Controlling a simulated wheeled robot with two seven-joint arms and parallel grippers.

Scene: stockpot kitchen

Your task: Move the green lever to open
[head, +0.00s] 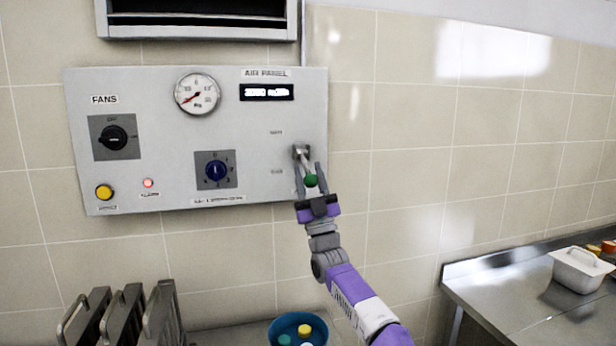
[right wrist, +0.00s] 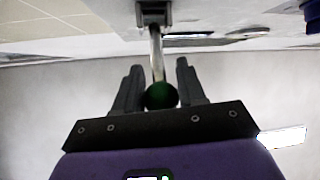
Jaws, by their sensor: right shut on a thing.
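The green lever has a metal stem and a green ball knob (head: 311,181). It is mounted at the right edge of the grey air panel (head: 150,185), with its metal pivot (head: 300,151) above the knob. The lever points down and slightly right, beside the lower of two small labels I cannot read clearly. My right gripper (head: 311,182) reaches up from below and is shut on the lever. In the right wrist view, its fingers lie on either side of the stem, with the green knob (right wrist: 160,96) near the palm. My left gripper is not in view.
Below stand metal plates (head: 122,315) and a blue bowl (head: 284,325). A steel counter (head: 500,285) holds a white container (head: 580,270).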

